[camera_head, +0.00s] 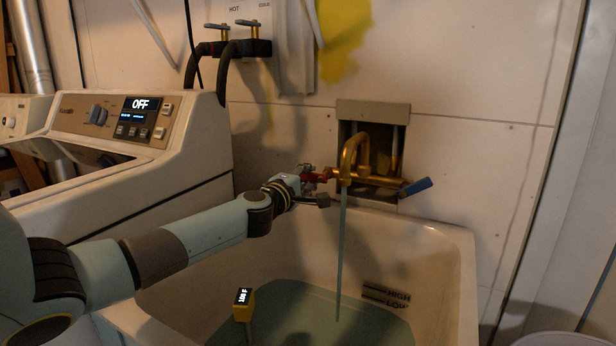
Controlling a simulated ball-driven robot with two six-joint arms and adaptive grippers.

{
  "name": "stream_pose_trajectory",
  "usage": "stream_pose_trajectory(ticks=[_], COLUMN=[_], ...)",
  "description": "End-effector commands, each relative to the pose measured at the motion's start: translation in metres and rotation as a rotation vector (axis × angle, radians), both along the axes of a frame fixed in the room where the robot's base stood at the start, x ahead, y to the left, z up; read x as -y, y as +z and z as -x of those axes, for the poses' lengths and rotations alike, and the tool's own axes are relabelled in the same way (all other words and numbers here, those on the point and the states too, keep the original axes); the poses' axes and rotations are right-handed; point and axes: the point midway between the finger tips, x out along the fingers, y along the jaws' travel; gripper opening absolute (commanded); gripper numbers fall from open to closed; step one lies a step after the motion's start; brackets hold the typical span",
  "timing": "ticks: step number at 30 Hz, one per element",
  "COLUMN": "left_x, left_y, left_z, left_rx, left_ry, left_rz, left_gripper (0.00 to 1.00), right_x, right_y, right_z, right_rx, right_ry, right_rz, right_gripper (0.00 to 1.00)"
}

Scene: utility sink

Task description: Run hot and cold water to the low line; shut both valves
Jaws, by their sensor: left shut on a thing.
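The brass faucet (354,155) sits in a wall recess above the white utility sink (447,240). A stream of water (341,260) falls from its spout into greenish water (290,315) in the basin. The LOW and HIGH marks (386,296) are on the basin's inner wall, with the water near the LOW line. My left gripper (312,184) is shut on the red valve handle (318,175) at the faucet's left. The blue valve handle (415,187) is at the faucet's right, untouched and angled outward. My right gripper is not in view.
A yellow thermometer (243,304) with a lit display stands in the front of the sink. A washer (140,125) with an OFF display is at the left. Two wall valves (234,47) with dark hoses are above it.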

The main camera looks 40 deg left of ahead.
Motion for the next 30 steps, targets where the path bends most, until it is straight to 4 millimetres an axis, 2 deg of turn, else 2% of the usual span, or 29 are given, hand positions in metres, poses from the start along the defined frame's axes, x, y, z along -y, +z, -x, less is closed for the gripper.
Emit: stream_pose_trajectory(ticks=[9,10,17,25,30], left_x=[0.000,0.000,0.000,0.000,0.006], left_y=[-0.003,-0.003,-0.002,-0.001,-0.002], left_z=[0.001,0.001,0.001,0.001,0.019], left_rx=[-0.002,-0.002,-0.001,-0.001,-0.003], left_ry=[0.001,0.001,0.001,0.000,-0.001], left_rz=[0.008,0.008,0.006,0.003,0.002], left_gripper=[0.00,0.16,0.44,0.44,0.44], right_x=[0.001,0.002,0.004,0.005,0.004], right_y=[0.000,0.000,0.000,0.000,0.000], right_z=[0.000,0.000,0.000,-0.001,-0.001], right_rx=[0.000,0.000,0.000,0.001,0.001], right_ry=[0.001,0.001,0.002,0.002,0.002], right_rz=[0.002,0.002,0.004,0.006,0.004], right_gripper=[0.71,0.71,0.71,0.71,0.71])
